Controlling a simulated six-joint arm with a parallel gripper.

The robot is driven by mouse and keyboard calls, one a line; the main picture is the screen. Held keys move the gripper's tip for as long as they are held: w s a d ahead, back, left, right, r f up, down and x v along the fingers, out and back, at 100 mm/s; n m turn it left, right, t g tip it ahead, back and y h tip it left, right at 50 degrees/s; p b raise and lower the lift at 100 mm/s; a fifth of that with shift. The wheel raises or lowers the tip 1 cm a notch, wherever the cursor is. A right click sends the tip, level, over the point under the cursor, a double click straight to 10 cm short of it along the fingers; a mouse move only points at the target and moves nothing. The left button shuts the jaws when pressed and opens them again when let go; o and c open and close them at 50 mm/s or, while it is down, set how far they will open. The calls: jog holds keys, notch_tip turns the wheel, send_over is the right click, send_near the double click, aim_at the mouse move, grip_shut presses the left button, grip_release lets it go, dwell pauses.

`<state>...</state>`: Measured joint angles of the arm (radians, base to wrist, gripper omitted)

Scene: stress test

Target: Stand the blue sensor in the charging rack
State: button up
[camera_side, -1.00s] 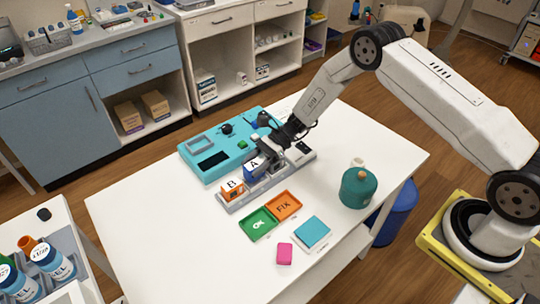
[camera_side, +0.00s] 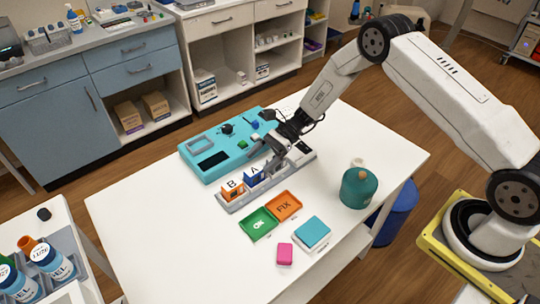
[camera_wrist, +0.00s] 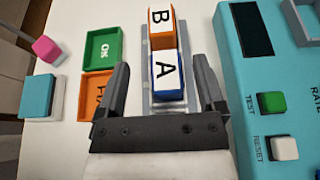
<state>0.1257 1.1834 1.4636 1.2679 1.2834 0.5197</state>
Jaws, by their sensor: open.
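The blue sensor (camera_side: 251,180) with a white A label stands upright in the grey charging rack (camera_side: 234,207), beside the orange sensor (camera_side: 231,192) marked B. In the wrist view the blue sensor (camera_wrist: 168,75) lies in line with the orange one (camera_wrist: 162,26), over the grey rack (camera_wrist: 150,104). My gripper (camera_side: 268,156) is open, just behind and above the blue sensor. In the wrist view the fingers of my gripper (camera_wrist: 163,80) are spread to either side of the blue sensor, with a gap on each side. The sensor's base is hidden.
A teal tester (camera_side: 215,148) with buttons lies behind the rack. Green OK (camera_side: 259,223) and orange FIX (camera_side: 284,205) trays lie in front. The table's left side is clear.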

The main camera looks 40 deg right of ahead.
jog(key=v, duration=0.9)
jog(key=shift+d+r, duration=0.25)
jog(key=shift+d, duration=0.05)
jog(key=s+r+n+t+h, duration=0.1)
jog(key=s+r+n+h, duration=0.2)
jog(key=s+n, duration=0.3)
jog(key=s+d+r+n+h, duration=0.1)
jog(key=s+r+n+h, duration=0.2)
jog(key=s+n+h, duration=0.3)
jog(key=s+r+n+t+h, duration=0.1)
jog(key=s+r+n+h, duration=0.2)
jog(key=s+n, duration=0.3)
jog(key=s+h, duration=0.1)
jog(key=s, duration=0.1)
jog(key=shift+s+d+r+t, duration=0.15)
jog(key=shift+s+r+t, duration=0.15)
jog(key=shift+s+r, duration=0.1)
